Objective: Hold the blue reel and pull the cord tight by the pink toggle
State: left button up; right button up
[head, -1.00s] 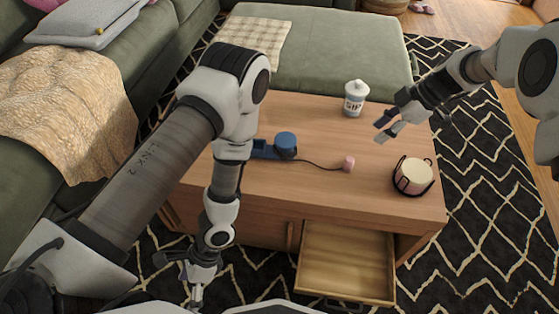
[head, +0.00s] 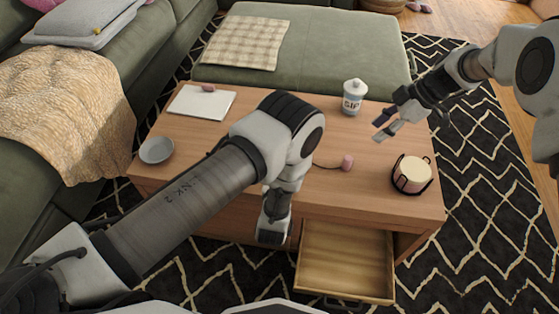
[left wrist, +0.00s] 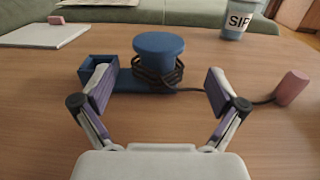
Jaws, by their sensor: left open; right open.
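The blue reel (left wrist: 158,50) stands upright on a blue base on the wooden table, with dark cord wound around it. My left gripper (left wrist: 160,82) is open in the left wrist view, its fingers on either side in front of the reel and apart from it. The dark cord (left wrist: 255,100) runs right along the table to the pink toggle (left wrist: 292,88), which also shows in the head view (head: 347,163). My right gripper (head: 386,127) is open and empty above the table's right side.
A cream pot in a dark holder (head: 413,174) is near the right edge. A notepad (head: 200,102) and a grey bowl (head: 156,150) lie left. A drawer (head: 345,260) stands open in front.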

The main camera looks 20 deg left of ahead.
aim_at(349, 158)
pick_arm(q)
jog(key=w, duration=0.2)
jog(key=w+a, duration=0.1)
jog(key=w, duration=0.4)
jog(key=shift+a, duration=0.25)
jog(key=c, duration=1.3)
pick_arm(e)
jog(key=o, duration=0.3)
jog(key=a+f+h, duration=0.1)
jog(key=f, duration=0.3)
jog(key=a+f+h, duration=0.1)
jog(key=a+f, duration=0.1)
jog(key=f, duration=0.3)
jog(key=a+f+m+h, duration=0.1)
jog(key=a+f+h, duration=0.1)
jog(key=f, duration=0.3)
jog(key=shift+s+a+f+t, duration=0.2)
jog(key=shift+s+a+t, duration=0.05)
jog(key=shift+s+t, duration=0.15)
